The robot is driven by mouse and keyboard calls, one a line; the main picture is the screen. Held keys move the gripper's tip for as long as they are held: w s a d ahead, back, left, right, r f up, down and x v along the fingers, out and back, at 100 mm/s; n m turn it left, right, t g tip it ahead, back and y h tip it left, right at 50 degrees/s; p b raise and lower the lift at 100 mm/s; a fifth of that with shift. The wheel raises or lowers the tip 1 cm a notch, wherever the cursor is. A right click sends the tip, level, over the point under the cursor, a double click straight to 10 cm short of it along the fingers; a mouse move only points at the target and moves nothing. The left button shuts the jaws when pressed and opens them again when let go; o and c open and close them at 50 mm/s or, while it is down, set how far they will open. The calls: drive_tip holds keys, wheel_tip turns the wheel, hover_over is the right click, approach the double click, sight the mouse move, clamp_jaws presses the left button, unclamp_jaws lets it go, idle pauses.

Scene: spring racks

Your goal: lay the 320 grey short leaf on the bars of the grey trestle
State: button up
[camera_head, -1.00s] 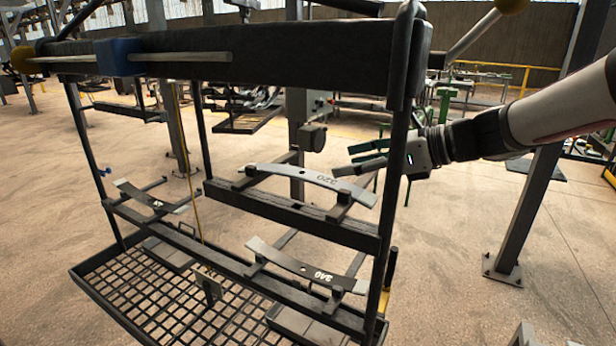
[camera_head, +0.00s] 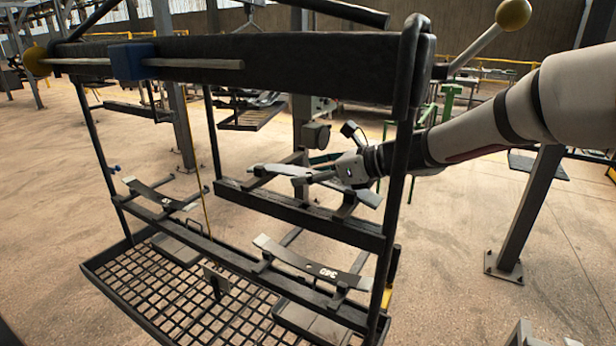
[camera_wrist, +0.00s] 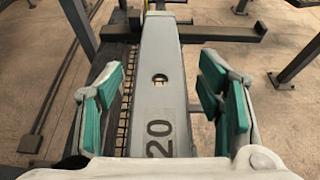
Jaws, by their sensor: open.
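The grey 320 short leaf (camera_head: 278,169) rests on the brackets of the rack's upper bar, partly hidden by my gripper in the head view. In the wrist view the leaf (camera_wrist: 162,95) runs lengthwise between my fingers, with a small hole and the digits "20" showing. My gripper (camera_head: 318,172) is open over the leaf. In the wrist view the green-padded fingers of my gripper (camera_wrist: 165,88) stand either side of it, with gaps visible on both sides. I cannot make out the grey trestle for sure.
A leaf marked 340 (camera_head: 308,264) lies on the rack's lower brackets, and another dark-centred leaf (camera_head: 152,194) lies at the left. A thick black top beam (camera_head: 300,62) and a right upright (camera_head: 398,185) frame the rack. A mesh tray (camera_head: 170,292) sits below.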

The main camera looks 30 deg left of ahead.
clamp_jaws()
drive_tip(key=shift+r, duration=0.1)
idle(0.3)
drive_tip(key=shift+r, duration=0.55)
wheel_tip(320, 180, up, 2)
drive_tip(key=shift+d+r+b, duration=0.1)
drive_tip(key=shift+r+b, duration=0.15)
drive_tip(key=shift+b, duration=0.35)
drive_tip(key=s+d+b, duration=0.1)
drive_tip(key=d+b, duration=0.1)
drive_tip(key=d, duration=1.5)
drive_tip(key=shift+s+d, duration=0.2)
drive_tip(key=shift+d, duration=0.15)
drive_tip(key=shift+f, duration=0.1)
